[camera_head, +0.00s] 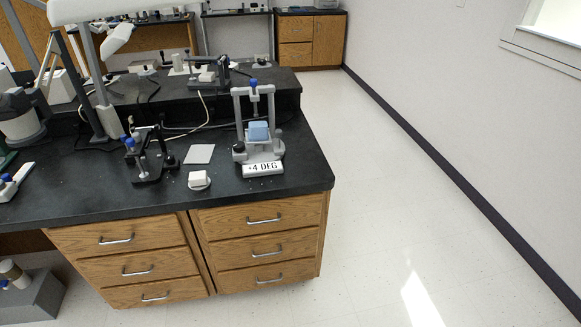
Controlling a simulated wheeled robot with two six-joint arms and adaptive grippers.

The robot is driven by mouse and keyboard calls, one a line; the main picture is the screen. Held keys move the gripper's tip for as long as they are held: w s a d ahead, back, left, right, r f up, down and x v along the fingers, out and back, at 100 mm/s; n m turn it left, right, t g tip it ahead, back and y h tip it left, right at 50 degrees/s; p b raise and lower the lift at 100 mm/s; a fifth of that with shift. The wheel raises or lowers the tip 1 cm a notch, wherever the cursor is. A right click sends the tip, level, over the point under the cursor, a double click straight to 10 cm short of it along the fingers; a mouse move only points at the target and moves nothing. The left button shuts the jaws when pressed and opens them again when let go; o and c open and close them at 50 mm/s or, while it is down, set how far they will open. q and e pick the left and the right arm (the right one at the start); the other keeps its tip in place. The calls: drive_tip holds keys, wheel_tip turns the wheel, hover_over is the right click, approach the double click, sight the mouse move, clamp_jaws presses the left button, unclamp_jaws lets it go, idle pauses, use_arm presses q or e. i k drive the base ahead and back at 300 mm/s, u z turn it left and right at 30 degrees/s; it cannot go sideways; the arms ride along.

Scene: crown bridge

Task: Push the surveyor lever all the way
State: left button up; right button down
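A grey surveyor-like stand (239,104) is on the black bench top near its right end. It has an upright frame, a blue knob (253,83) at its top, and dark round knobs low on its sides. A light blue block (258,131) sits in its middle. A white plate reading "+4 DEG" (263,168) is at its front. I cannot tell which part is the lever or how far it is pushed. Neither of my grippers is in view.
A black device with blue knobs (148,160) stands left of the stand. A pale card (199,154) and a small white block on a round base (199,180) lie between them. A raised shelf (130,92) with equipment is behind. The floor at right is clear.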

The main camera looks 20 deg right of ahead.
sight(278, 133)
drive_tip(key=z, duration=0.15)
drive_tip(key=k, duration=0.4)
drive_tip(key=u, duration=1.25)
drive_tip(key=i, duration=1.45)
drive_tip(key=z, duration=0.55)
